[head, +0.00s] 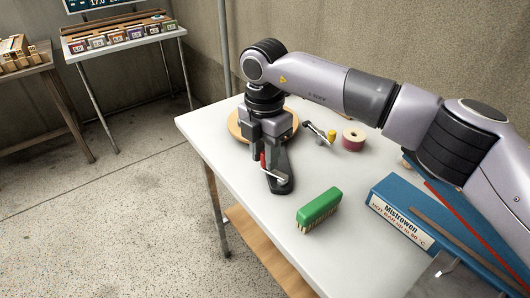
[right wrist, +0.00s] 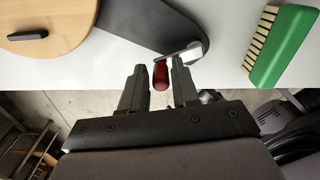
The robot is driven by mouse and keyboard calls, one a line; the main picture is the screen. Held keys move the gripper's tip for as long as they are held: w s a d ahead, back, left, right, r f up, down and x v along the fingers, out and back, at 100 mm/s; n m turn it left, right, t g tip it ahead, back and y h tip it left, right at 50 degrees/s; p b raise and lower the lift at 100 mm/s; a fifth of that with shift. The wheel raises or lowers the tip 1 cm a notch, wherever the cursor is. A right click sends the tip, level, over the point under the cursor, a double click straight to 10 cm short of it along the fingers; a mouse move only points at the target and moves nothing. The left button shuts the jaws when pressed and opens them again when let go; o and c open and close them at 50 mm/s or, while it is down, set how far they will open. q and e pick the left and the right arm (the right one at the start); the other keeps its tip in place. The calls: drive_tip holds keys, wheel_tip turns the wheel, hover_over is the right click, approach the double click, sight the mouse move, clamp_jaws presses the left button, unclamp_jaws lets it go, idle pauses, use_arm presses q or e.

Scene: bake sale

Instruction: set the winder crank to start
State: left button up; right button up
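The winder stands on the white table, with a round wooden disc (head: 240,128) and a dark grey arm (head: 281,172) leading to its crank. The crank (head: 273,175) is a short silver lever with a red handle (head: 263,161). In the right wrist view the red handle (right wrist: 160,76) lies between the fingertips of my right gripper (right wrist: 159,72), with a small gap visible on each side. The silver crank hub (right wrist: 194,50) is just beyond the right finger. My right gripper (head: 265,149) points down over the winder and is open. My left gripper is not in view.
A green brush (head: 320,208) lies in front of the winder, and a blue box (head: 399,215) is to its right. A tape roll (head: 353,140) and a metal clamp-like tool (head: 318,131) lie behind. The table's left edge is close to the winder.

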sight(264, 153)
drive_tip(key=shift+o, duration=0.5)
wheel_tip(264, 153, up, 7)
drive_tip(key=shift+r, duration=0.1)
drive_tip(key=shift+s, duration=0.1)
idle(0.3)
